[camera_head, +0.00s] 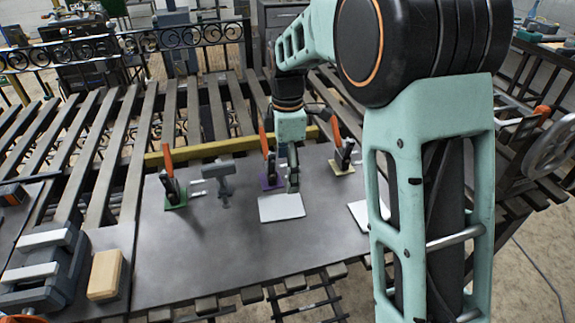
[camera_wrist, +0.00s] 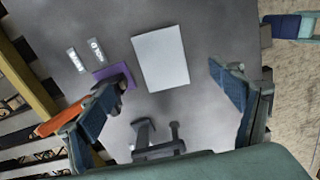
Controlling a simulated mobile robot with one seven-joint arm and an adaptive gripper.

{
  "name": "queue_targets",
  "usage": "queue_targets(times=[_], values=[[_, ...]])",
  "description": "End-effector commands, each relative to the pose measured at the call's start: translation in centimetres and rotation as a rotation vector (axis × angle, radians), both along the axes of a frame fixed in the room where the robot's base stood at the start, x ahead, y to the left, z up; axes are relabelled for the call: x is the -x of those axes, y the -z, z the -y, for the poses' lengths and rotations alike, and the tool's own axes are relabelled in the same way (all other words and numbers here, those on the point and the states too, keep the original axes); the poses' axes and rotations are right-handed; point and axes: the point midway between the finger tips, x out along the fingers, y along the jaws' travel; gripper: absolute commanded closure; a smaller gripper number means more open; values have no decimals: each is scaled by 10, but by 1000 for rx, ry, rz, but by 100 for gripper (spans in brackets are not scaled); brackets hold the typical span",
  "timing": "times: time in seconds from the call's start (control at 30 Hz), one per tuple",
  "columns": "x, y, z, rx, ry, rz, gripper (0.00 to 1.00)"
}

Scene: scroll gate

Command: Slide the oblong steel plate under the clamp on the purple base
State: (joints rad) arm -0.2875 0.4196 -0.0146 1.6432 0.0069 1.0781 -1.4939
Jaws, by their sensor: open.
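A pale flat steel plate (camera_head: 282,207), slightly longer than wide, lies on the dark table; it also shows in the wrist view (camera_wrist: 160,58). The purple base (camera_head: 270,181) stands just behind it, with an orange-handled clamp (camera_head: 267,140) on it. In the wrist view the purple base (camera_wrist: 125,76) is left of the plate and apart from it, its clamp partly hidden by my left finger. My gripper (camera_head: 292,185) is open and empty above the plate; its fingers (camera_wrist: 168,72) are spread to either side. A second pale plate (camera_head: 358,212) is partly hidden behind my arm.
Orange-handled clamps stand on a green base (camera_head: 175,197) at left and a yellow base (camera_head: 342,167) at right. A grey tool (camera_head: 222,178) stands between the green and purple bases. A grey vise (camera_head: 45,265) and tan block (camera_head: 105,275) are front left. The table's front middle is clear.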

Motion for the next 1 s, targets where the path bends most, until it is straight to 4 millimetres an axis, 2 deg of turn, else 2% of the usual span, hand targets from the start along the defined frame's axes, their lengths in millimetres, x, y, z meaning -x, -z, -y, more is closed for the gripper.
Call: queue_targets(times=[0.3,0.5,0.7,1.0], values=[[1,60,0,2,0,-6,15],[1,92,0,1,0,-4,15],[1,108,0,1,1,-3,15],[0,110,0,0,1,-1,15]])
